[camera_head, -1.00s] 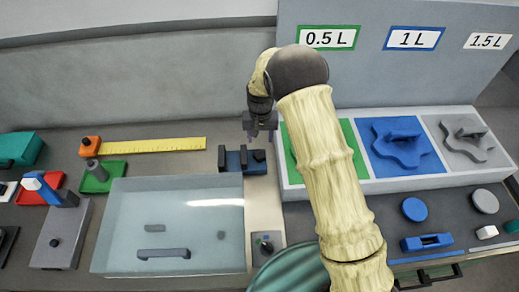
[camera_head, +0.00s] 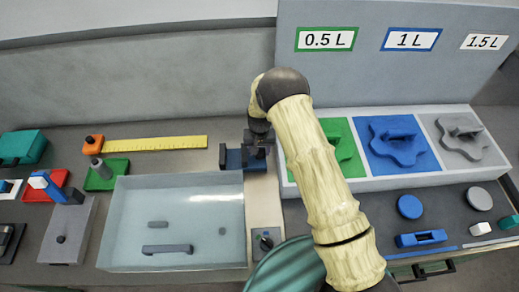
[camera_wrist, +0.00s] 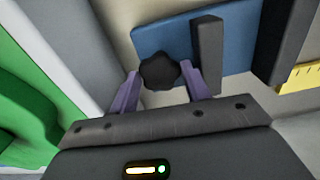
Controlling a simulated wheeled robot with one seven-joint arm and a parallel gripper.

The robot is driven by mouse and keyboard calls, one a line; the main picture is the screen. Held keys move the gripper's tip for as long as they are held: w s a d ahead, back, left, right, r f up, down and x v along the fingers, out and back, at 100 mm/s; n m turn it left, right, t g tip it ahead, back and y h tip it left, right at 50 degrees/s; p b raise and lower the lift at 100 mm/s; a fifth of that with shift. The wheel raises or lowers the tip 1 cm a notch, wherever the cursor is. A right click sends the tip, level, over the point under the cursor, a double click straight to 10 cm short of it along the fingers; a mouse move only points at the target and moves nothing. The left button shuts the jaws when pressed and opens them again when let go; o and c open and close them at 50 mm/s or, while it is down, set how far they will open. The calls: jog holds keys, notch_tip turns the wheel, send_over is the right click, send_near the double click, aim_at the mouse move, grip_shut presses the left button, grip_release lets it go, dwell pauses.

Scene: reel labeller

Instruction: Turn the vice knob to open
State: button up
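The vice (camera_head: 234,158) is a small blue body with a dark jaw, on the pale strip behind the clear tray. In the wrist view, its blue body (camera_wrist: 228,38) and dark jaw (camera_wrist: 207,50) lie beyond my fingers. The dark lobed vice knob (camera_wrist: 160,72) is at the fingertips. My gripper (camera_wrist: 160,82) has purple fingers, one on each side of the knob. They look very close to it, but whether they press on it cannot be told. In the head view my wrist is above the vice's right end and hides the knob.
A clear tray (camera_head: 120,225) stands in front of the vice. A yellow ruler (camera_head: 165,143) lies behind at left. A pale holder with green, blue (camera_head: 385,160) and grey sections stands close on the right. A small control box (camera_head: 265,240) is in front.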

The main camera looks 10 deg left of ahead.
jog(key=c, duration=0.5)
jog(key=shift+n+b, duration=0.3)
jog(key=shift+b, duration=0.15)
jog(key=n+b, duration=0.2)
jog(key=shift+f+n, duration=0.15)
jog(key=shift+n, duration=0.15)
jog(key=n+b, duration=0.3)
jog(key=n, duration=0.2)
jog(key=shift+w+b, duration=0.1)
jog(key=shift+b, duration=0.2)
jog(key=n+b, duration=0.1)
jog(key=n, duration=0.4)
jog(key=shift+n+b, duration=0.3)
jog(key=shift+n, duration=0.1)
jog(key=n, duration=0.4)
jog(key=shift+r, duration=0.25)
jog(key=shift+n, duration=0.4)
